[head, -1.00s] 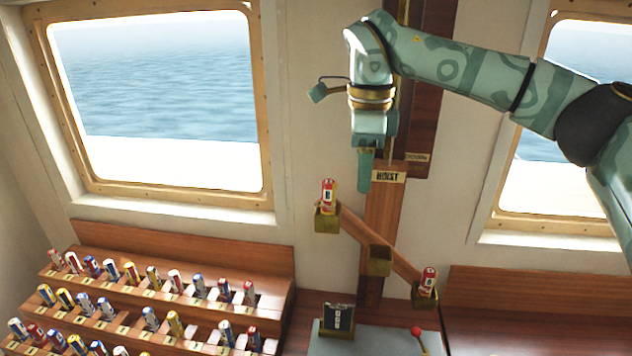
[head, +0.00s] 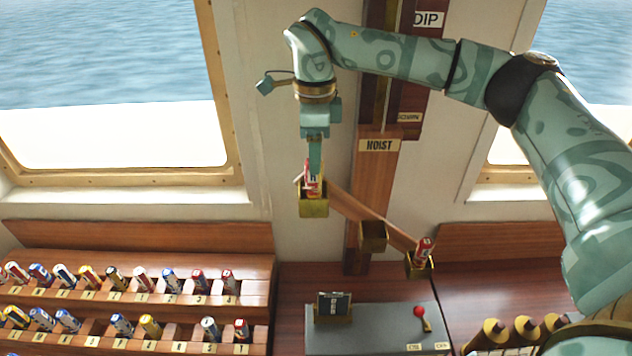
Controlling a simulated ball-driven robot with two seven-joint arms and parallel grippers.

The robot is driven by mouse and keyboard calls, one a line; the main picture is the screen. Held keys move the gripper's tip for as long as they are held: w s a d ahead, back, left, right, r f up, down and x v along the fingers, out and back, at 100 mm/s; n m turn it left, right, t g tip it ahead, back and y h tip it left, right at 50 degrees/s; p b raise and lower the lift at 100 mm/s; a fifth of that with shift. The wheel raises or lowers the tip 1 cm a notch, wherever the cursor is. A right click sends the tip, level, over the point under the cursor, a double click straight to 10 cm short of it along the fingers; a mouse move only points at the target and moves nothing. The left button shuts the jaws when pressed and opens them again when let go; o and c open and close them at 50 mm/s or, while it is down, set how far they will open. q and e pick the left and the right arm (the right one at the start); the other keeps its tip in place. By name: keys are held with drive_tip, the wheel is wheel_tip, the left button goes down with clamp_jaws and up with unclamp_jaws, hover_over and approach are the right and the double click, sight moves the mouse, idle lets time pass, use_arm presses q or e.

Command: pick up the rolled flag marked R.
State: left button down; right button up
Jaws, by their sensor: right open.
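A red and white rolled flag (head: 311,188) stands in the left brass cup (head: 313,208) of the hoist's slanted wooden arm. My right gripper (head: 314,168) points down right over this flag, with its fingers at the flag's upper end. It is open; the fingers partly hide the flag, and I cannot tell whether they touch it. Another red and white rolled flag (head: 424,250) leans in the right cup (head: 419,268). I cannot read an R on either one. My left gripper is not in view.
A stepped wooden rack (head: 140,262) with several rolled flags stands at the left. The middle cup (head: 373,237) looks empty. A grey box (head: 380,325) with a red-knobbed lever (head: 421,316) sits below the hoist. Several brass-coloured rounded pieces (head: 526,327) show at the bottom right.

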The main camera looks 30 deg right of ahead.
sight(314, 184)
drive_tip(key=shift+w+a+f, duration=0.15)
drive_tip(key=shift+w+f, duration=1.05)
drive_tip(key=shift+s+d+f+p, duration=0.15)
drive_tip(key=shift+f+p, duration=0.3)
drive_tip(key=shift+f, duration=0.05)
drive_tip(key=shift+s+d+f+p, duration=0.1)
drive_tip(key=shift+f+p, duration=0.3)
drive_tip(key=shift+f, duration=0.05)
drive_tip(key=f, duration=0.2)
drive_tip(key=shift+s+d+f+p, duration=0.15)
drive_tip(key=shift+s+f+p, duration=0.15)
drive_tip(key=shift+f+p, duration=0.05)
drive_tip(key=shift+w+f, duration=0.1)
drive_tip(key=shift+w, duration=0.15)
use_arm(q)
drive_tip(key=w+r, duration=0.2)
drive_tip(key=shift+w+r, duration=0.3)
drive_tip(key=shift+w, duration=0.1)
use_arm(e)
drive_tip(key=c, duration=1.1)
